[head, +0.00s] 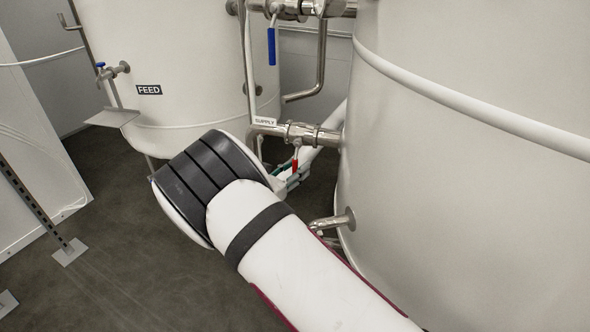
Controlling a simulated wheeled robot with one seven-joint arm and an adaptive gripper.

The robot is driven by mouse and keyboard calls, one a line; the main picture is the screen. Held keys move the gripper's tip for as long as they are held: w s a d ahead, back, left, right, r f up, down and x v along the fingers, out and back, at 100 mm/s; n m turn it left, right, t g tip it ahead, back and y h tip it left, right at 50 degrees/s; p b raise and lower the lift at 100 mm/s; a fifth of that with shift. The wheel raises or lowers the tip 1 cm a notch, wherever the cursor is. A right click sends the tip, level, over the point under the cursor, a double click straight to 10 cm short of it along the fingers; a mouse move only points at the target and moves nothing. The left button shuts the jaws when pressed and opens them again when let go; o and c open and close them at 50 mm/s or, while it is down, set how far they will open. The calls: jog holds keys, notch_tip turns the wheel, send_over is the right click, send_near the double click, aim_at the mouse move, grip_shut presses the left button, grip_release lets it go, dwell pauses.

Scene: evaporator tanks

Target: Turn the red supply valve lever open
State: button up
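A small pale and teal piece, seemingly part of my gripper (290,181), shows just below the lever. I cannot tell whether it touches the lever. My gripper's fingers are not clear enough to show whether they are open or shut.
A large tank (470,170) fills the right side, with a short bent pipe (333,221) low on it. A FEED tank (185,60) stands behind at left. A blue lever (271,46) hangs above the red one. Floor at left is clear around a post foot (69,252).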

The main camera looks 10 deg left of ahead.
grip_shut()
jog(key=w+a+r+m+g+y+b, duration=0.1)
jog(key=a+r+m+y+b, duration=0.5)
jog(key=m+b, duration=0.7)
jog(key=shift+a+r+m+g+y+b, duration=0.4)
jog(key=shift+a+r+b, duration=0.15)
jog(key=shift+b, duration=0.5)
jog(key=shift+w+r, duration=0.1)
dwell(0.5)
